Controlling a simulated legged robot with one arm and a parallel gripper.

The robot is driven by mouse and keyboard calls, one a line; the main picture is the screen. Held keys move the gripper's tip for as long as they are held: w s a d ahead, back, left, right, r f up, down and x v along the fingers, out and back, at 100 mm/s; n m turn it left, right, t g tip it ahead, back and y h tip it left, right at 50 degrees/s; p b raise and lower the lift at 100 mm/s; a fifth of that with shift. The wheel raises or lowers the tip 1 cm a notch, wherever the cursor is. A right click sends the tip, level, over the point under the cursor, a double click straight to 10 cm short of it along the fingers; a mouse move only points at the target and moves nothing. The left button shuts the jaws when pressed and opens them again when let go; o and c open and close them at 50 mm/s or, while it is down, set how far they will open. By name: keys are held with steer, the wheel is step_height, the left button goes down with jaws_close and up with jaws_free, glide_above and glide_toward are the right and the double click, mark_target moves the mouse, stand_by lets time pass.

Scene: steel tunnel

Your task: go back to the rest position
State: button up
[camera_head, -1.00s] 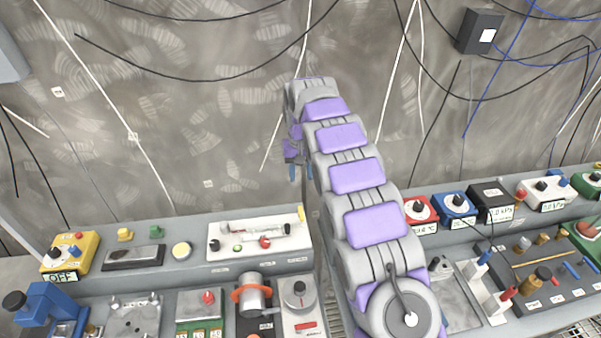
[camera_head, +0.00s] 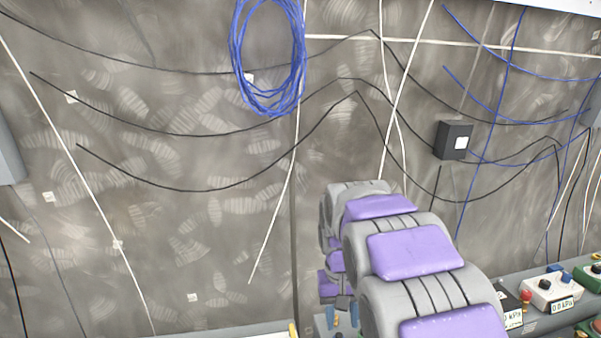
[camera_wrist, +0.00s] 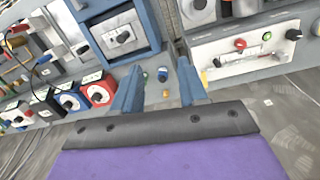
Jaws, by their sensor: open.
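My gripper (camera_wrist: 157,80) is open and empty in the wrist view, its two blue fingers apart with the grey bench between and beyond them. In the head view my gripper (camera_head: 343,318) hangs low in the picture, partly hidden by my grey and purple arm. The arm stands in front of the tunnel wall, at the lower right of the middle.
The wrist view shows a blue-framed dial box (camera_wrist: 125,35), a red box (camera_wrist: 98,91) and a white panel with knobs (camera_wrist: 245,50). In the head view a blue cable coil (camera_head: 268,60) and a black wall box (camera_head: 453,140) hang on the wall.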

steer(key=s+d+f+b, duration=0.1)
steer(key=s+d+f, duration=0.1)
steer(key=s, duration=1.4)
steer(key=s+d+f+g+b, duration=0.1)
steer(key=s+f, duration=0.4)
steer(key=s, duration=1.2)
steer(key=shift+s+d+m+b, duration=0.3)
steer(key=shift+d+b, duration=0.3)
steer(key=shift+d, duration=0.5)
steer(key=shift+w, duration=0.1)
